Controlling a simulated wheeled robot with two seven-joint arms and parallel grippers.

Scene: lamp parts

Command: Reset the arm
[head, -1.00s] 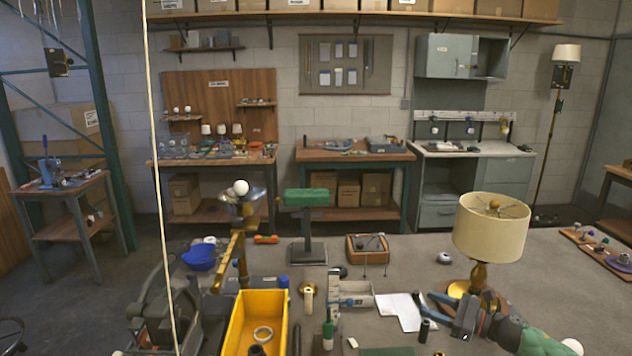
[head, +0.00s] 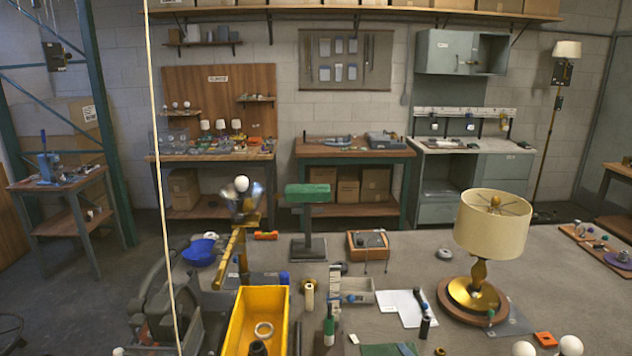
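Neither of my grippers nor their arms is in the head view. A table lamp with a cream shade (head: 492,225) stands upright on the right side of the grey worktop. Its brass stem (head: 478,272) rises from a round wooden base (head: 449,297). Nothing touches the lamp.
A yellow bin (head: 236,325) holding ring-shaped parts stands at the front middle-left. White bulbs (head: 571,346) and an orange part (head: 545,339) lie near the front right. A green-topped stand (head: 308,195), a wooden tray (head: 367,244) and white papers (head: 400,302) are further in.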

